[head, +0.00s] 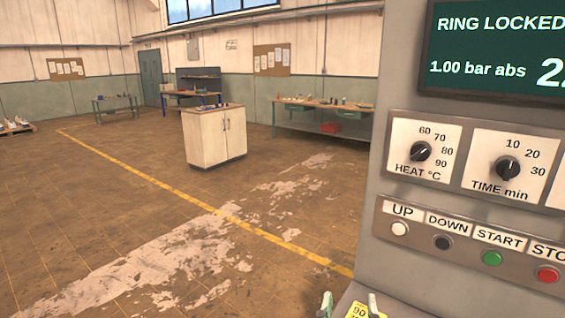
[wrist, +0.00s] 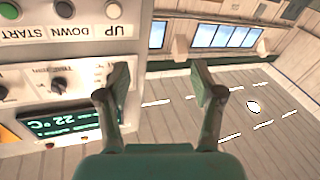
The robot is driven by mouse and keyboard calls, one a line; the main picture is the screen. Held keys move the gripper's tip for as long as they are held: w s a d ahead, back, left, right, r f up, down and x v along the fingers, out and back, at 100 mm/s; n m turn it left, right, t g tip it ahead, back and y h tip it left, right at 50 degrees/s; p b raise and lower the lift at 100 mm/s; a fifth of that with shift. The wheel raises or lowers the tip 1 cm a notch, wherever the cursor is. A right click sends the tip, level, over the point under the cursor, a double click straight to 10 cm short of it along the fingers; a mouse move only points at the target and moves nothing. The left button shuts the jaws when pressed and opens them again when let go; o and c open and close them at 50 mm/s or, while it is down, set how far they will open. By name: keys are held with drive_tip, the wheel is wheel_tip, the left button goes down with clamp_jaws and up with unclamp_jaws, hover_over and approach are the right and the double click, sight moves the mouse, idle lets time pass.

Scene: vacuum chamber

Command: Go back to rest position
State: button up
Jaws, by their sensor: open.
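My gripper (wrist: 160,85) is open and empty in the wrist view, with its two fingers spread apart. The wrist view is upside down, with the control panel behind the left finger. In the head view only the fingertips of my gripper (head: 348,304) show at the bottom edge, below the panel. The vacuum chamber's control panel (head: 455,190) stands at the right. Its screen (head: 490,45) reads "RING LOCKED" and "1.00 bar abs". Below are the heat knob (head: 420,151), the time knob (head: 507,168) and the buttons UP, DOWN, START (head: 492,258) and a partly cut-off red STOP (head: 548,274).
A white cabinet (head: 208,139) stands in the middle of the hall. Workbenches (head: 320,108) stand along the back wall. A yellow line (head: 190,196) crosses the worn brown floor, which is open at the left. A yellow label (head: 360,311) shows at the bottom edge.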

drive_tip(key=s+d+f+n+g+y, duration=0.1)
drive_tip(key=s+d+f+n+y, duration=0.15)
drive_tip(key=s+f, duration=0.65)
drive_tip(key=s+d+f+n+g+y, duration=0.1)
drive_tip(key=s+f+n+y, duration=0.15)
drive_tip(key=s+f, duration=0.65)
drive_tip(key=s+d+f+m, duration=0.1)
drive_tip(key=s+f+m, duration=0.1)
drive_tip(key=s, duration=0.8)
drive_tip(key=s+d+f+m+g, duration=0.1)
drive_tip(key=s+d+f+m, duration=0.1)
drive_tip(key=s, duration=0.7)
drive_tip(key=shift+s+d+f, duration=0.15)
drive_tip(key=shift+s, duration=0.25)
